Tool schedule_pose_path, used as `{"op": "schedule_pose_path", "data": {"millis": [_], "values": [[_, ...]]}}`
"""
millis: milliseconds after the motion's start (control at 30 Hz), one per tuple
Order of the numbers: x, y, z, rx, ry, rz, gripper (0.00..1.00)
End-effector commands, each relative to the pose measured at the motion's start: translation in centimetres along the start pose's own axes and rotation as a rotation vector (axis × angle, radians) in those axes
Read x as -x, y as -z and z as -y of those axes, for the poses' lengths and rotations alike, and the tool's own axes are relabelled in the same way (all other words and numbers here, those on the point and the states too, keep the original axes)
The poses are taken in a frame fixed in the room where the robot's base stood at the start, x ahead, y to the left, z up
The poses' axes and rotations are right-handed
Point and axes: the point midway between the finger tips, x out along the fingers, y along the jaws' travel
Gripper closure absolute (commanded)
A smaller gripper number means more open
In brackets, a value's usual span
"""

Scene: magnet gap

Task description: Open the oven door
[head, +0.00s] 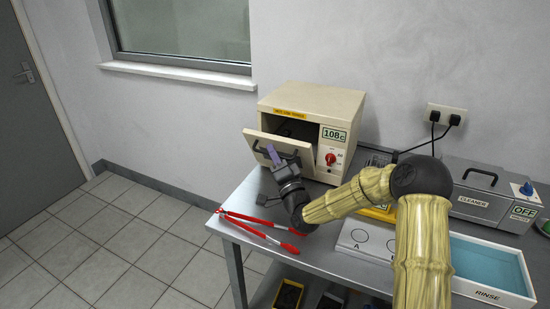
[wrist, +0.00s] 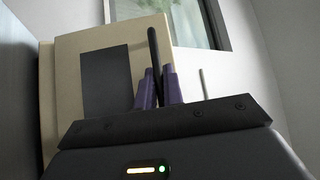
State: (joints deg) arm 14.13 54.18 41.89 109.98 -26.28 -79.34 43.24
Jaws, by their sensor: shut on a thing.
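The oven (head: 305,125) is a cream box at the back of the bench, with a red knob and a display reading 108 C. Its door (head: 270,146) is partly open, tilted out at the front left, and a dark gap shows above it. My gripper (head: 273,154) is at the door's front, shut on the dark door handle (head: 262,148). In the wrist view the purple fingertips (wrist: 158,88) stand on both sides of the black handle bar (wrist: 155,60), in front of the cream door (wrist: 140,45) with its dark panel.
Red tongs (head: 262,228) lie at the bench's front left, below my arm. A plate marked A (head: 365,240), a grey cleaner box (head: 492,190) and a blue rinse tray (head: 488,290) are to the right. A wall socket (head: 446,115) is behind.

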Motion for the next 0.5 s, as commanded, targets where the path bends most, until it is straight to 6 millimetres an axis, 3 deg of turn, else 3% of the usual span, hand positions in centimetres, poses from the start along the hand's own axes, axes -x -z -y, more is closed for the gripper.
{"op": "schedule_pose_path", "data": {"millis": [500], "values": [[0.42,-0.87,-0.24,-0.004,-0.001,0.004,1.00]]}}
